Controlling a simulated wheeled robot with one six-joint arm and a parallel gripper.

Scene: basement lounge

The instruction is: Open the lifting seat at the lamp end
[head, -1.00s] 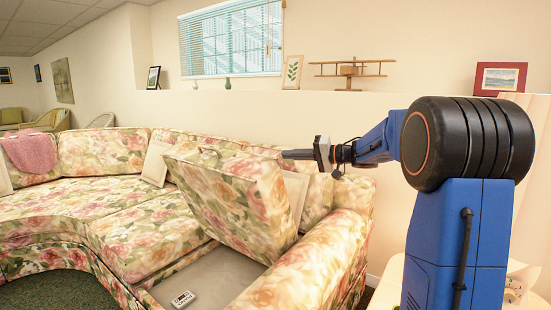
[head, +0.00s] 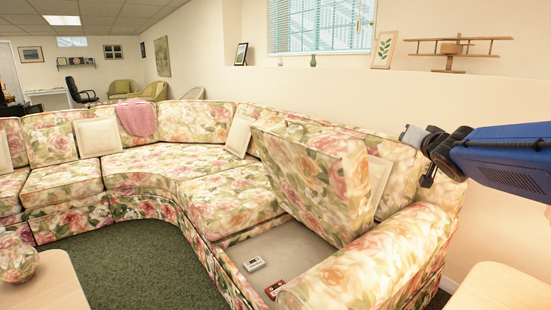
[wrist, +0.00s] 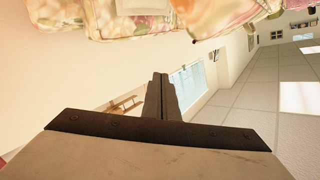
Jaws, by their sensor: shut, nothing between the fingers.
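The lifting seat (head: 315,185) is a floral cushion panel at the right end of the sofa. It stands tilted up steeply, leaning back toward the backrest, and does not visibly touch my gripper. Below it the storage compartment (head: 270,248) is open, with a pale floor. A small white object (head: 255,264) and a red cassette-like object (head: 274,289) lie inside. My gripper (head: 406,136) is to the right of the raised seat, above the sofa's armrest end. In the wrist view its fingers (wrist: 161,90) are together and empty. No lamp shows.
The rounded armrest (head: 370,262) borders the compartment on the right. A wooden table (head: 45,288) with a floral vase (head: 16,260) is at lower left; another tabletop (head: 500,290) is at lower right. A model plane (head: 455,48) stands on the ledge. Green carpet (head: 130,262) is clear.

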